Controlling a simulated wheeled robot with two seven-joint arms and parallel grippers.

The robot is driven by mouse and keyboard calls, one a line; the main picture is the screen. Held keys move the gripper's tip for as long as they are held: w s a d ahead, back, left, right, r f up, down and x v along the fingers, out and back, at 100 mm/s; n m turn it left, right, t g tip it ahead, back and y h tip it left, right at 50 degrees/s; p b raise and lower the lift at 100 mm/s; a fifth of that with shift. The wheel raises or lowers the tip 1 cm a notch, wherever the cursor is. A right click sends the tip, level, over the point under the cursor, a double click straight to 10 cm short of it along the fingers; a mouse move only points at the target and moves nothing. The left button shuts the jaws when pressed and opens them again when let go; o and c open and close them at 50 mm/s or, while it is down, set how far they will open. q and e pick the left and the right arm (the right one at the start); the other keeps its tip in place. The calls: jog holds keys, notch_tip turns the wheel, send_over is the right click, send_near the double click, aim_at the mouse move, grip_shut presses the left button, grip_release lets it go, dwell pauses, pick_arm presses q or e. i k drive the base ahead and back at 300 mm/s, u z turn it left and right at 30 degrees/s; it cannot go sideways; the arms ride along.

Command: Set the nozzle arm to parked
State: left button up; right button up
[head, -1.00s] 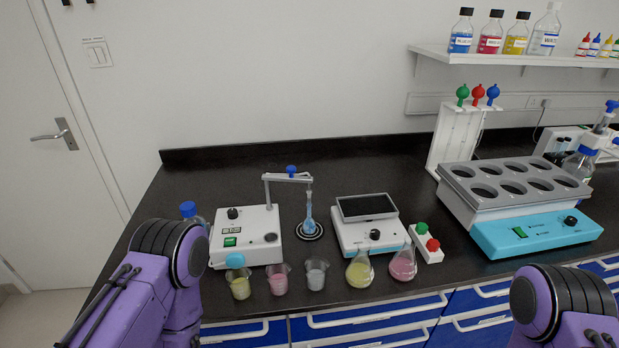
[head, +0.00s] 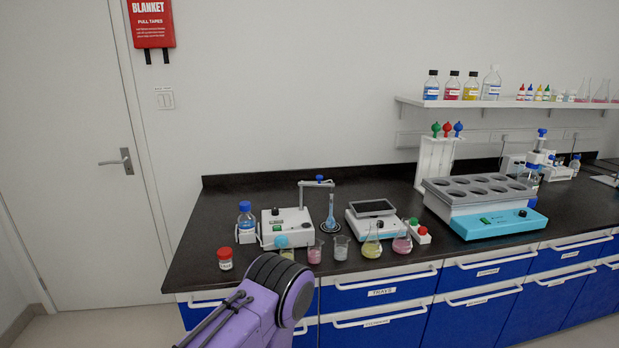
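The nozzle arm (head: 303,197) is a pale post with a horizontal bar, standing behind a white control box (head: 289,217) on the left part of the bench. A blue knob (head: 319,178) sits on top of the bar. The bar's right end reaches over a slim flask with blue liquid (head: 331,218), which stands on a round ringed base. Whether the bar's tip touches the flask mouth is too small to tell. Neither gripper shows in the head view; only a purple link of my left arm is visible below the bench's left front.
Several small beakers and flasks, such as a yellow flask (head: 372,246), line the bench's front edge. A red-capped jar (head: 225,259) and blue-capped bottle (head: 246,222) stand left. A scale (head: 372,209) and a blue-and-white block (head: 478,205) stand right. The back left bench surface is clear.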

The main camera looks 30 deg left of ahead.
aim_at(319, 177)
jog(key=u, duration=0.65)
jog(key=i, duration=0.7)
jog(key=u, duration=0.45)
